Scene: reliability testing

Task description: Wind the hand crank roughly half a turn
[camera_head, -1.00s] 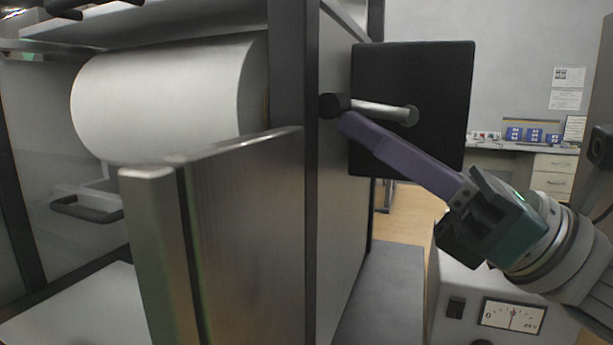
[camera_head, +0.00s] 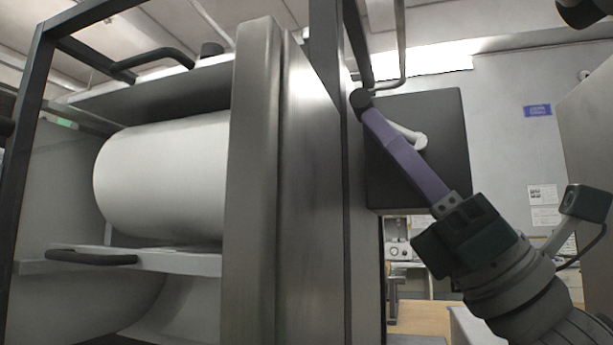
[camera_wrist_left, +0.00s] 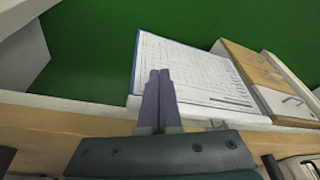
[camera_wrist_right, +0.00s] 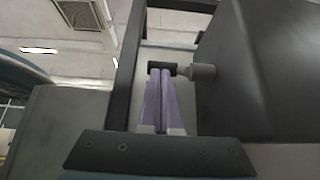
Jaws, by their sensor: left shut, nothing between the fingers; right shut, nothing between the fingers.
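The hand crank shows in the head view as a pale arm (camera_head: 408,134) with a dark knob (camera_head: 361,99) at its upper left end, on the side of a black box (camera_head: 445,150). My right gripper (camera_head: 368,112) is shut, its purple fingertips right at the knob. In the right wrist view the fingertips (camera_wrist_right: 159,71) meet or overlap the dark grip (camera_wrist_right: 184,70), beside a grey round part (camera_wrist_right: 203,73). Nothing shows between the fingers; I cannot tell whether they touch the knob. My left gripper (camera_wrist_left: 160,73) is seen only in its wrist view, shut and empty.
A steel-framed machine with a large white drum (camera_head: 165,175) and a metal door or panel (camera_head: 255,200) stands left of the crank. In the left wrist view a printed sheet (camera_wrist_left: 190,70) lies near a wooden board (camera_wrist_left: 255,68).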

